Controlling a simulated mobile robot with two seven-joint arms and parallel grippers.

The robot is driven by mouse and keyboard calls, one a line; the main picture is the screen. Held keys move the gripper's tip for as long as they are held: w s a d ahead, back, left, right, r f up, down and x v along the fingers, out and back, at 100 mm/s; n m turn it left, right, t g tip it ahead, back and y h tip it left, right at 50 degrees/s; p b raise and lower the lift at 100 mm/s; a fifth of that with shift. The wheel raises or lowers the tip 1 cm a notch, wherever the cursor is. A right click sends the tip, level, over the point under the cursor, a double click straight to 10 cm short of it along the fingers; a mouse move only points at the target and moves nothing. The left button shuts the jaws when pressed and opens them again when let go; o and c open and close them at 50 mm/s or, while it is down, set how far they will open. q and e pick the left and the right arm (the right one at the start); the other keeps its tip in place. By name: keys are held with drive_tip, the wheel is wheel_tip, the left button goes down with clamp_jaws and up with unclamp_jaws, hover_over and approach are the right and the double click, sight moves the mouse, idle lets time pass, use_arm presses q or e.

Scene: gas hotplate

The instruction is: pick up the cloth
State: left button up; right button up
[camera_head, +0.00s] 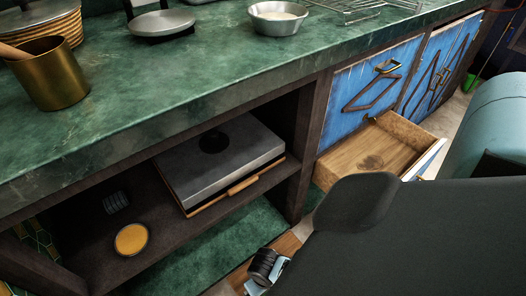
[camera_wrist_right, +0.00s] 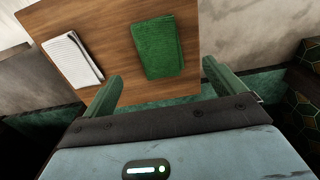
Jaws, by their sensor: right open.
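A folded green cloth (camera_wrist_right: 159,48) lies flat on a brown wooden surface (camera_wrist_right: 118,33) in the right wrist view. A flat white striped piece (camera_wrist_right: 72,58), cloth or pad, lies to its left near the wood's edge. My right gripper (camera_wrist_right: 162,70) is open, its fingers spread below and to either side of the green cloth, with nothing between them. I cannot tell whether a finger touches the cloth. In the head view my dark right arm covers the lower right, and neither cloth can be made out. My left gripper is not in view.
A green counter (camera_head: 215,75) runs above an open shelf (camera_head: 90,245) holding a grey, wood-edged box (camera_head: 220,165) and a yellow-topped round tin (camera_head: 131,239). A wooden drawer (camera_head: 375,155) stands open at right. A brass pot (camera_head: 48,75) and metal bowl (camera_head: 278,17) stand on the counter.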

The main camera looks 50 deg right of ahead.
wheel_tip(320, 180, down, 3)
drive_tip(key=shift+r+b, duration=0.2)
drive_tip(key=shift+b, duration=0.6)
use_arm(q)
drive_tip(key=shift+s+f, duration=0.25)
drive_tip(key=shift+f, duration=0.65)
use_arm(e)
drive_tip(key=shift+f+b, duration=0.4)
drive_tip(key=shift+f, duration=0.15)
wheel_tip(320, 180, down, 4)
drive_tip(key=b, duration=0.3)
drive_tip(key=shift+f, duration=0.1)
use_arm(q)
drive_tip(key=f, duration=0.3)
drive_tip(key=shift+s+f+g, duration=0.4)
use_arm(e)
drive_tip(key=shift+w, duration=0.1)
drive_tip(key=c, duration=1.1)
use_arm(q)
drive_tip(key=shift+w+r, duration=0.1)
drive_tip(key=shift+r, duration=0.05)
use_arm(e)
drive_tip(key=shift+r, duration=0.2)
drive_tip(key=shift+c, duration=0.2)
